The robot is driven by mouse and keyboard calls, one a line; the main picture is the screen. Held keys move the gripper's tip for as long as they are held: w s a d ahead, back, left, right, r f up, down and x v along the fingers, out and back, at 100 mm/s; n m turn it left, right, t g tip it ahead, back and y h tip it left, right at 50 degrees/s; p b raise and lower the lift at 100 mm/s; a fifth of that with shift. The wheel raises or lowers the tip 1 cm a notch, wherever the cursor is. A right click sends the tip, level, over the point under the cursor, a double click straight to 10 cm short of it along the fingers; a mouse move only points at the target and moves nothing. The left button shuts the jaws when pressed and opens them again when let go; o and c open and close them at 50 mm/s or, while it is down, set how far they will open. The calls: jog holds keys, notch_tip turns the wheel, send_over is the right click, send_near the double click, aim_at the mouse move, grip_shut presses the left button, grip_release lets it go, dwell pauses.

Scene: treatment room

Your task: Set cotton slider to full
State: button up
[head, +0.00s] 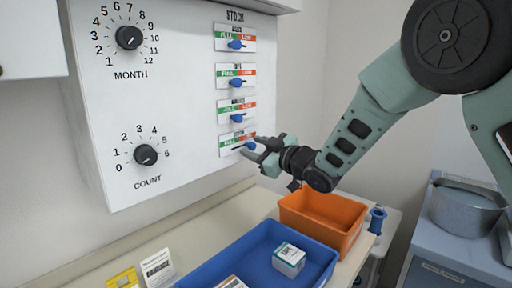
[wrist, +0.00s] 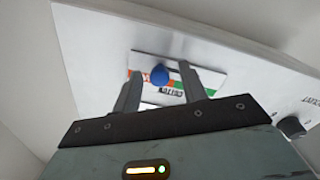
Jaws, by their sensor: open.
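The cotton slider (wrist: 178,79) is the lowest of several sliders on the white STOCK panel; its plate (head: 237,142) also shows in the head view. Its label has a green FULL side and a red LOW side. Its blue knob (wrist: 160,75) sits toward the red LOW end, on the right in the head view. My gripper (head: 250,146) is open, its fingertips at the panel, one on each side of the knob. In the wrist view the picture is upside down and my gripper (wrist: 160,73) has gaps beside the knob; contact cannot be told.
Other blue-knobbed sliders (head: 237,82) stand above in a column. MONTH (head: 129,38) and COUNT (head: 146,155) dials are to the left. Below are an orange bin (head: 325,222) and a blue tray (head: 250,250) holding a small white box (head: 289,260).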

aim_at(231, 149)
jog(key=shift+c, duration=0.2)
grip_shut()
jog(key=s+a+b, duration=0.3)
jog(key=b, duration=0.1)
jog(key=shift+s+a+f, duration=0.2)
jog(key=shift+s+a+r, duration=0.15)
jog(key=shift+s+a, duration=0.05)
jog(key=shift+a, duration=0.05)
jog(key=shift+o, duration=0.2)
grip_release()
jog(key=shift+s, duration=0.1)
jog(key=shift+d, duration=0.1)
